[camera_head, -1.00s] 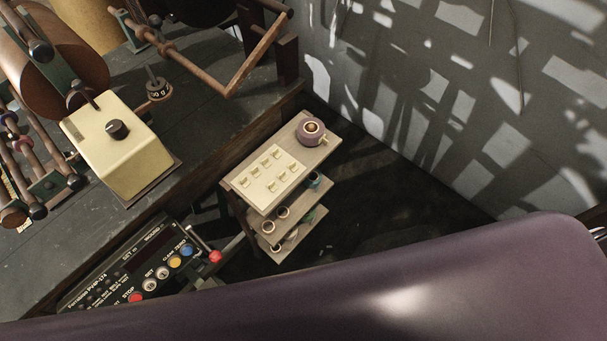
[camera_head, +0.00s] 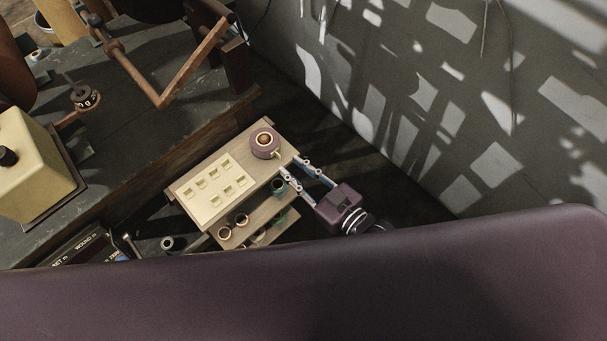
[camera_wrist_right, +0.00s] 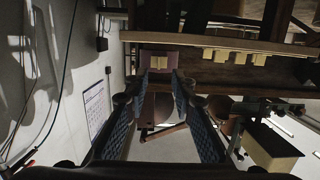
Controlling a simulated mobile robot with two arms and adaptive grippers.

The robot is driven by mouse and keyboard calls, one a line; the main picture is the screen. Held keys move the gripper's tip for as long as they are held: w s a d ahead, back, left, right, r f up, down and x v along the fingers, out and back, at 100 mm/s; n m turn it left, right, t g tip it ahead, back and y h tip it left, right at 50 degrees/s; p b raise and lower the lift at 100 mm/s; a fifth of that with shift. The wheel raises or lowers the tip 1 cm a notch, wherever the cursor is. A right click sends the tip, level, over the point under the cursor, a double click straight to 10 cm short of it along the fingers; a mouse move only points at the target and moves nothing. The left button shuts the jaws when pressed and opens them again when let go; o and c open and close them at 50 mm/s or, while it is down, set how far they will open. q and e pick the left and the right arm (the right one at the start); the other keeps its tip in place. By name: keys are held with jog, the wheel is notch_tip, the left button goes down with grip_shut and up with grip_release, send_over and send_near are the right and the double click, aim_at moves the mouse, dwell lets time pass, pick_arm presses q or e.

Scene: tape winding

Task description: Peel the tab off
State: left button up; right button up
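The purple roll (camera_head: 265,145) stands at the right end of the cart's top shelf in the head view. A small cream tab (camera_head: 276,155) sticks out from its near side. My right gripper (camera_head: 291,166) is beside the cart, its two blue-padded fingers apart and pointing toward the shelf end, close to the roll. In the right wrist view the open fingers (camera_wrist_right: 159,80) show with the purple roll (camera_wrist_right: 149,56) and its cream tab (camera_wrist_right: 159,62) ahead between them. Nothing is between the fingertips. My left gripper is not in view.
A cream board (camera_head: 212,190) with several small tabs lies left of the roll on the top shelf. Cups (camera_head: 241,220) stand on the shelf below. A dark workbench (camera_head: 135,135) with a winding frame is at the left, and a grey wall (camera_head: 400,90) at the right.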

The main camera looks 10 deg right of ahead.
aim_at(280, 157)
jog(key=x, duration=0.4)
jog(key=shift+d, duration=0.1)
jog(key=shift+w+a+f, duration=0.1)
jog(key=shift+w+a, duration=0.2)
jog(key=shift+w, duration=0.05)
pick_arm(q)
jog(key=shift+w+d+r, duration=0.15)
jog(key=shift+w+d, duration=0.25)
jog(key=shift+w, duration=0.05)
pick_arm(e)
grip_shut()
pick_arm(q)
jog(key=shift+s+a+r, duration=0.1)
pick_arm(e)
jog(key=shift+s+d+f, duration=0.1)
jog(key=shift+s+d, duration=0.15)
pick_arm(q)
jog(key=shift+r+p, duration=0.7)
jog(key=shift+p, duration=0.2)
pick_arm(e)
jog(key=shift+f+v, duration=0.15)
jog(key=shift+v, duration=1.05)
jog(key=shift+f+v, duration=0.2)
jog(key=shift+v, duration=1)
